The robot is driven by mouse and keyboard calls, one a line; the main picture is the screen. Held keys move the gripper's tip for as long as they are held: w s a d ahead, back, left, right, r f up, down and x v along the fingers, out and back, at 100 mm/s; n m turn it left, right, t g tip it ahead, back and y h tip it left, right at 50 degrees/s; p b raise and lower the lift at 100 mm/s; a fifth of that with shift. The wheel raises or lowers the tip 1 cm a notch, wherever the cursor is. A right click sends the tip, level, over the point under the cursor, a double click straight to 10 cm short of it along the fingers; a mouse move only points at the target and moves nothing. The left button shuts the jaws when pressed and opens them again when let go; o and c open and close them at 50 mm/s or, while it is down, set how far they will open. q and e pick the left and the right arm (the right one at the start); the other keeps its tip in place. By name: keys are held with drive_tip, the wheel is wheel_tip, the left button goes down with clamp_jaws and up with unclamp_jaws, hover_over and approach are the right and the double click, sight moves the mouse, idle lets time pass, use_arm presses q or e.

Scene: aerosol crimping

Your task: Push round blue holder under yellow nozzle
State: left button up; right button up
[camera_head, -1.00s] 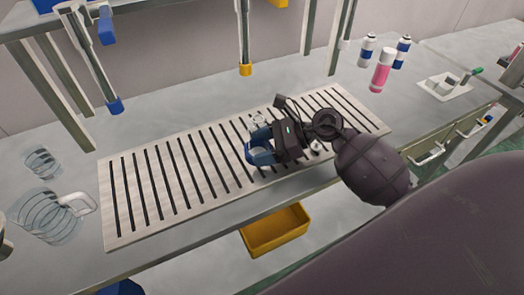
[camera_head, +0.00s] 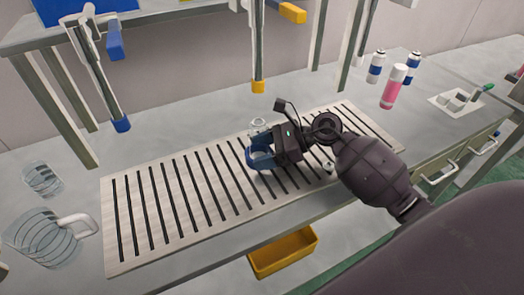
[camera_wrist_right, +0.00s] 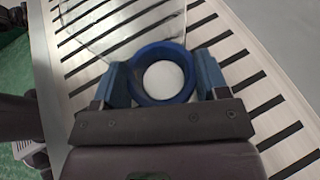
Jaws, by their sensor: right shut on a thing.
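The round blue holder (camera_wrist_right: 140,60) is a thick ring with a white disc inside it, seen in the right wrist view. My right gripper (camera_wrist_right: 163,72) is shut on it, with a blue finger on each side. In the head view the gripper (camera_head: 262,154) is low over the slotted grate, and its blue fingers and the holder are hard to tell apart. The yellow nozzle (camera_head: 258,87) hangs from a post behind and above the holder, apart from it. My left gripper is not in view.
The slotted grate (camera_head: 112,262) lies along the bench. A blue nozzle (camera_head: 122,125) hangs at the left. A pink can (camera_head: 393,88) and two blue-white cans stand at back right. A yellow bin (camera_head: 283,252) sits below the front edge.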

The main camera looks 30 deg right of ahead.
drive_tip(key=o, duration=1)
drive_tip(key=v, duration=1)
drive_tip(key=shift+s+d, duration=0.25)
drive_tip(key=shift+d, duration=0.05)
